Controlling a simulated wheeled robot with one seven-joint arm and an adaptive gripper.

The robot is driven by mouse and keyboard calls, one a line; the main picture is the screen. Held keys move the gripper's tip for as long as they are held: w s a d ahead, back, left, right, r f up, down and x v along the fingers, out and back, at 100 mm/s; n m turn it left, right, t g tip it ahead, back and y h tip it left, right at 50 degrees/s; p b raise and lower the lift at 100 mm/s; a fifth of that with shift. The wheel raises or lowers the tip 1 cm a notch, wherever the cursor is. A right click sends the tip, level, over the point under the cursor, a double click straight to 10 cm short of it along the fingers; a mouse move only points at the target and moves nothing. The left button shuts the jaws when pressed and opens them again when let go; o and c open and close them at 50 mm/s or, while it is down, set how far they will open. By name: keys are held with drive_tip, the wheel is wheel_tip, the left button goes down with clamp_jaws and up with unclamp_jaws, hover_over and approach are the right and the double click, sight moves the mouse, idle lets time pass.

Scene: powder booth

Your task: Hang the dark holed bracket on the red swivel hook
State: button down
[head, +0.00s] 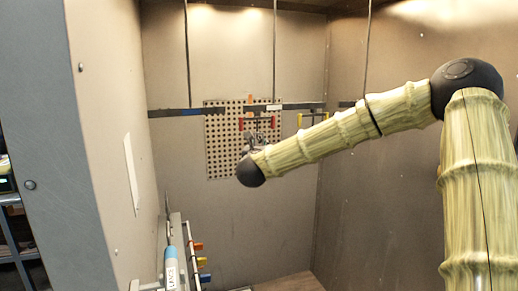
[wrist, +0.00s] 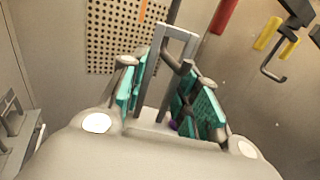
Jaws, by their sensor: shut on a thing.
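My gripper (wrist: 166,75) has teal-padded fingers, which are shut on a grey, frame-like bracket (wrist: 190,46) with a large opening. The bracket sticks up and away from between the fingers; its lower part is hidden by them. In the head view my gripper (head: 262,138) is small and partly hidden behind my wrist, in front of the back wall. A red hook (wrist: 225,14) is at the top of the wrist view, right of the bracket and apart from it. In the head view, two red pieces (head: 241,124) (head: 273,122) show near the gripper; I cannot tell which is the swivel hook.
A dark rail (head: 174,113) crosses the back wall, with a perforated panel (head: 222,155) behind the gripper. Yellow hooks (head: 300,120) hang to the right; one yellow piece (wrist: 267,34) and a dark hook (wrist: 275,73) show in the wrist view. Coloured hooks (head: 202,263) line the left wall.

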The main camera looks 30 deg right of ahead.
drive_tip(key=shift+f+b, duration=0.65)
drive_tip(key=shift+b, duration=0.4)
idle(0.4)
drive_tip(key=c, duration=1)
unclamp_jaws()
drive_tip(key=v, duration=1.2)
